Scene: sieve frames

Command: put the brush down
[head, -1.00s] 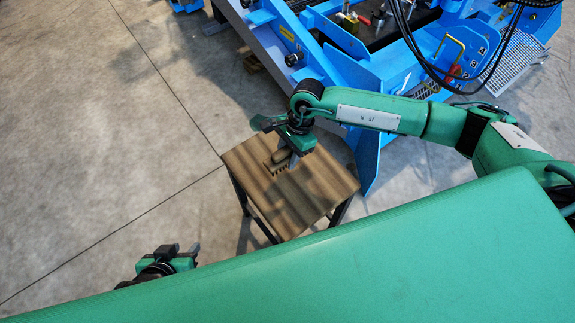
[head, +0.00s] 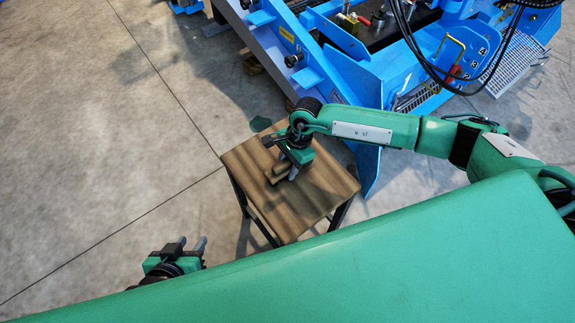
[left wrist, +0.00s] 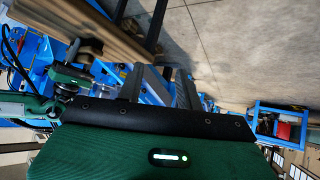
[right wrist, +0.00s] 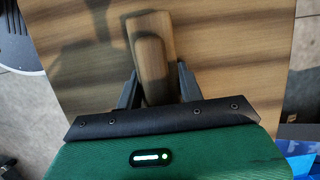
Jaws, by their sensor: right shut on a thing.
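The brush (right wrist: 153,68) is a wooden block with a narrower wooden grip on top. My right gripper (head: 291,172) is shut on the grip, with one finger on each side in the right wrist view. The brush also shows in the head view (head: 276,172), beside my right gripper and over the small wooden table (head: 315,205). It is at or just above the tabletop; I cannot tell whether it touches. Its bristles are hidden. My left gripper (head: 192,244) is open and empty, away from the table at the lower left; its fingers stand apart in the left wrist view (left wrist: 160,85).
The front and right of the tabletop are clear. A large blue machine frame (head: 375,75) with hoses stands just behind the table. Bare concrete floor (head: 90,120) lies to the left. A blue and red cabinet (left wrist: 280,125) shows in the left wrist view.

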